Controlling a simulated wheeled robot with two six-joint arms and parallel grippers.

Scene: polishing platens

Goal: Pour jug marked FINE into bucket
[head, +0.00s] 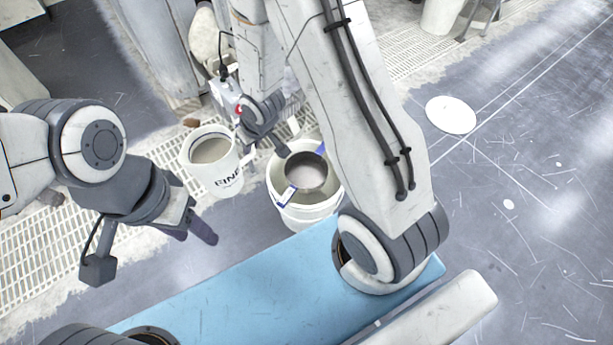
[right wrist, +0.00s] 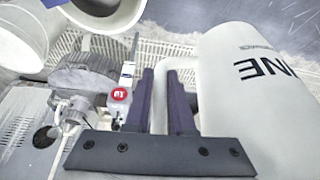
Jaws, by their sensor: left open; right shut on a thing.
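The white jug marked FINE (head: 222,182) is left of the bucket in the head view, roughly upright, with greyish contents visible inside. In the right wrist view the jug (right wrist: 245,100) fills the right side. My right gripper (right wrist: 163,95) is shut on its handle, which runs between the dark fingers. The white bucket (head: 305,216) stands just right of the jug. A dark-rimmed round strainer or pan (head: 306,172) with blue ends sits across its mouth. My left gripper (head: 192,226) is open and empty, in front of and below the jug. I cannot tell whether the jug's base touches the floor.
A light grating (head: 60,235) lies under this area. A blue surface (head: 235,285) crosses the foreground. A small container with a red mark (right wrist: 120,95) is behind the right fingers. A white disc (head: 450,115) lies on the open dark floor at right.

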